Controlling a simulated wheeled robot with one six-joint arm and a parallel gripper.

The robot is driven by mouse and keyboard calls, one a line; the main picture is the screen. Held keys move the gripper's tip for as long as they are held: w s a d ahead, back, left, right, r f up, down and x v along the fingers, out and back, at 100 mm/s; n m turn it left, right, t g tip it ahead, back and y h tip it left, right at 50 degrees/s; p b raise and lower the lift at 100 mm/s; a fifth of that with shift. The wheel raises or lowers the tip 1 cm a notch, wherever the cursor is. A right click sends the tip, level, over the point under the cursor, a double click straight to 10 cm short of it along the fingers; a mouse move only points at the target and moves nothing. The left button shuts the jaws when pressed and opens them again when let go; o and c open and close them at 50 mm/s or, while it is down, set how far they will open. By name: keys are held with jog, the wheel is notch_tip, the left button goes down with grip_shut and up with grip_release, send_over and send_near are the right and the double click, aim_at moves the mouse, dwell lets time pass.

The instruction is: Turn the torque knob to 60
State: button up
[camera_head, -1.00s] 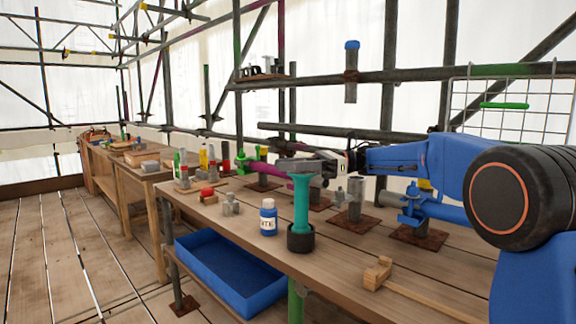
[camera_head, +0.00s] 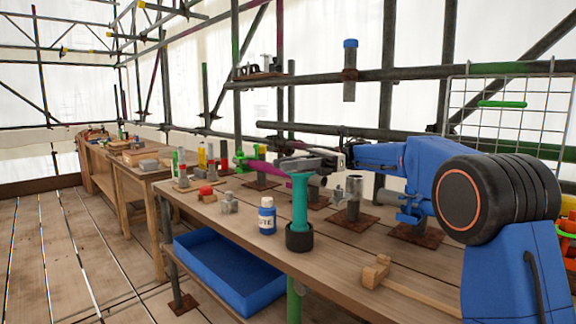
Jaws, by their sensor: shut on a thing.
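A teal upright handle (camera_head: 300,205) with a flared top stands in a black round base (camera_head: 299,237) near the table's front edge. No dial marks or numbers can be read on it, and I cannot tell for sure that it is the torque knob. My gripper (camera_head: 290,164) reaches in from the right, nearly level, at the handle's top. It is shut there, apparently on the teal handle, though the fingertips are small and the contact is unclear. A magenta bar (camera_head: 268,170) shows just left of the fingers.
A white-labelled blue bottle (camera_head: 267,217) stands left of the handle. A wooden mallet (camera_head: 376,273) lies at front right. A blue bin (camera_head: 225,270) is below the table's edge. Metal posts on rusty plates (camera_head: 353,218) stand behind. A scaffold rail (camera_head: 410,75) crosses above.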

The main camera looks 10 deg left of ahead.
jog(key=o, duration=1)
jog(key=shift+o, duration=0.2)
notch_tip(320, 180, up, 10)
